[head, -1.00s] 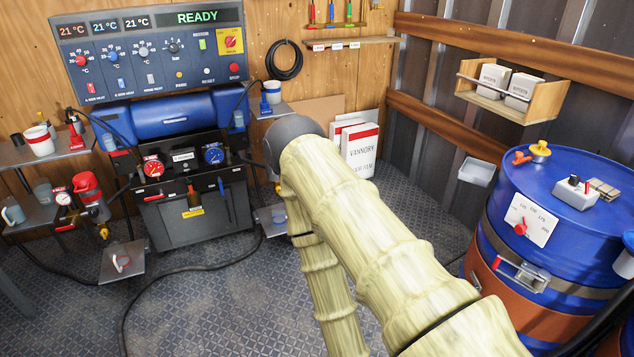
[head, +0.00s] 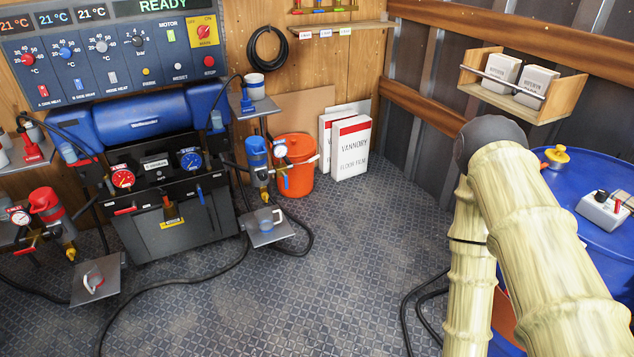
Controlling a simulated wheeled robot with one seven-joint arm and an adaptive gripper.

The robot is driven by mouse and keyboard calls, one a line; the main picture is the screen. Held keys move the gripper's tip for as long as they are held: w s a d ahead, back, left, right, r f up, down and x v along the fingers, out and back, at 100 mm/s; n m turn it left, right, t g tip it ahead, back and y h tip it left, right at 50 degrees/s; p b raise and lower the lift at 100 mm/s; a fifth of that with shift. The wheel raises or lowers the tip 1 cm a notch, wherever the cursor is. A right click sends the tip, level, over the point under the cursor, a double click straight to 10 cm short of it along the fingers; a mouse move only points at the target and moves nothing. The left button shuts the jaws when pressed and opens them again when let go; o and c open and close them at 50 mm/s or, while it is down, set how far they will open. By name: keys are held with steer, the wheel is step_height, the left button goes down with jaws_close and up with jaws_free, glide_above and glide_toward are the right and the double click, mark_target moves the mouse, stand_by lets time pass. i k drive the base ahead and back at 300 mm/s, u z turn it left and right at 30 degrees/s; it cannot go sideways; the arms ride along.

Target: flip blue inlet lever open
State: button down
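A blue-topped inlet unit (head: 257,155) stands right of the machine in the head view, with a round gauge (head: 280,149) beside it and a yellowish fitting below. I cannot clearly make out a lever on this unit or how it is set. A small blue handle (head: 200,194) hangs roughly upright on the machine's front, below the blue gauge (head: 191,160). A red handle (head: 125,210) lies about level at the front's left. My covered arm (head: 540,250) fills the right side of the view. My gripper is not in view.
The machine's dark front box (head: 175,230) is at left centre. An orange bucket (head: 295,180) and white-and-red boxes (head: 350,150) stand by the back wall. Blue drums (head: 590,175) are at right. Black hoses cross the floor (head: 310,310), whose middle is otherwise clear.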

mark_target(285, 177)
steer(key=z, duration=0.05)
steer(key=i, duration=0.65)
steer(key=u, duration=0.9)
steer(key=i, duration=0.55)
steer(key=u, duration=0.6)
